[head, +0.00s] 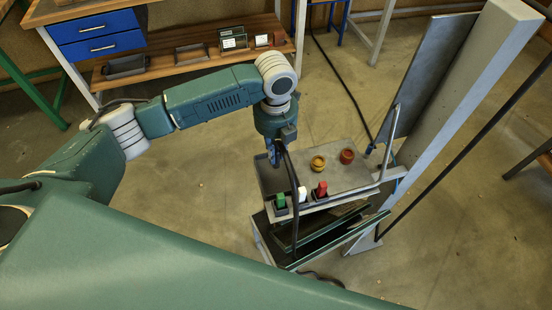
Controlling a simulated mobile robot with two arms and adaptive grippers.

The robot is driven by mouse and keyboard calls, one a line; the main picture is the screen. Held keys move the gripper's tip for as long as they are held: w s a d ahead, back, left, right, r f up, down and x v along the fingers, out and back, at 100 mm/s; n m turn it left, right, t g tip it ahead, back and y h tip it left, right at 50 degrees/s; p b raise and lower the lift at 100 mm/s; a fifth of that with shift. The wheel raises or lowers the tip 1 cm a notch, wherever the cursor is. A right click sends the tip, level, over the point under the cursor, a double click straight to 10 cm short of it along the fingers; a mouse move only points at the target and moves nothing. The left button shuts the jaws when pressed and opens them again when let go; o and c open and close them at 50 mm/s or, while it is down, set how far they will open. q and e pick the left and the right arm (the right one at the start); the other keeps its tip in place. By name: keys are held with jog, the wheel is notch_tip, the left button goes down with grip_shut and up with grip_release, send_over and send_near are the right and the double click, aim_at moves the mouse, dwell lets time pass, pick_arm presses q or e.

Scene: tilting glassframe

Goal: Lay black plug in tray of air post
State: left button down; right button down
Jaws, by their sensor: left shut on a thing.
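My left gripper (273,155) points down over the back left corner of the grey tray (338,180) of the air post (455,85). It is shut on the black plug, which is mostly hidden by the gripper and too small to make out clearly. A black hose (294,225) runs from beside the gripper down past the tray's front left. I cannot tell whether the plug touches the tray. My right gripper is out of view.
A yellow ring-shaped part (318,163) and an orange-red one (347,156) sit on the tray. Green (281,201), white (302,194) and red (321,190) pieces stand along its front edge. A workbench (185,60) stands behind.

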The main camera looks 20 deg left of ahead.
pick_arm(q)
notch_tip(320, 180, down, 4)
jog(key=shift+f+p, duration=0.1)
jog(key=shift+p, duration=0.25)
jog(key=shift+f, duration=0.35)
jog(key=shift+f, duration=0.1)
jog(key=shift+f, duration=0.1)
jog(key=c, duration=1.6)
grip_release()
jog(key=shift+c, duration=0.2)
